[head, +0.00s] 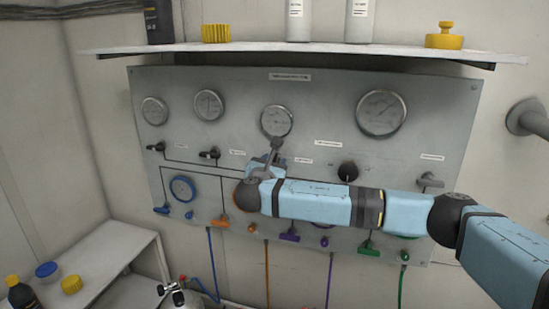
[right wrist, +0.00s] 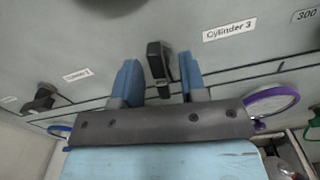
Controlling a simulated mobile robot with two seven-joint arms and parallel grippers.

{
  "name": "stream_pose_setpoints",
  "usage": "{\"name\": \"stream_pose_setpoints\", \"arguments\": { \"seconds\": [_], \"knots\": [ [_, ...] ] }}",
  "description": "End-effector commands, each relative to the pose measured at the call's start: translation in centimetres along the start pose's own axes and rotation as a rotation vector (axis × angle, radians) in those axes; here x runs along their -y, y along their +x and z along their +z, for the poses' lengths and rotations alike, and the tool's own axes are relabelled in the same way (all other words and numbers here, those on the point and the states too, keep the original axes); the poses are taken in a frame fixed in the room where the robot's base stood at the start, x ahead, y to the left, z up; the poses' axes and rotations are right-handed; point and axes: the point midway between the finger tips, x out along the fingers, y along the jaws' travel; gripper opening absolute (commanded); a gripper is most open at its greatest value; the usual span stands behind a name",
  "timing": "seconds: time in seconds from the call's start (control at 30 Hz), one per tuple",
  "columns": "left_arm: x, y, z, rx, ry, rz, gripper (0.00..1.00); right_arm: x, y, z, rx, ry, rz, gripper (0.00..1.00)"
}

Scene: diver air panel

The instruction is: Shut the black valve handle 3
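Black valve handle 3 (right wrist: 157,62) stands out from the grey panel beside the "Cylinder 3" label (right wrist: 230,30) in the right wrist view. My right gripper (right wrist: 159,72) is open, with one blue finger on each side of the handle. Gaps show between the fingers and the handle, so it is not gripped. In the head view my right gripper (head: 264,164) is at the panel below the middle gauge (head: 277,121), and it partly hides the handle there. My left gripper is not in view.
Two more black handles (head: 209,153) sit to the left on the panel (head: 330,90). A black knob (head: 348,171) is to the right. A shelf (head: 300,49) juts out above. My right arm covers part of the lower row of coloured valves and hoses.

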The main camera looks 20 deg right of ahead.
Motion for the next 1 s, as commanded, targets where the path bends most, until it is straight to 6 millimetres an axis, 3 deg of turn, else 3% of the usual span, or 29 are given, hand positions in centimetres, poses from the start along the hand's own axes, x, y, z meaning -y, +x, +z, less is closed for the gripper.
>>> {"name": "stream_pose_setpoints", "arguments": {
  "seconds": [0.17, 0.43, 0.6, 1.0],
  "knots": [
    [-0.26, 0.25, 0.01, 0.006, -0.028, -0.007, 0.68, -0.03, 1.15, 0.07, 0.000, 0.000, 0.001, 0.39],
    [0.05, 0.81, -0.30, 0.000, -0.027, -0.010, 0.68, -0.02, 1.28, -0.01, 0.000, 0.000, 0.001, 0.39],
    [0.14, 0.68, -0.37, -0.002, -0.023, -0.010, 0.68, -0.02, 1.26, 0.00, 0.000, 0.000, 0.001, 0.02],
    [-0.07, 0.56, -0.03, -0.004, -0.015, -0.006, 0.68, 0.04, 1.22, -0.26, -0.002, 0.040, 0.001, 0.00]
  ]
}}
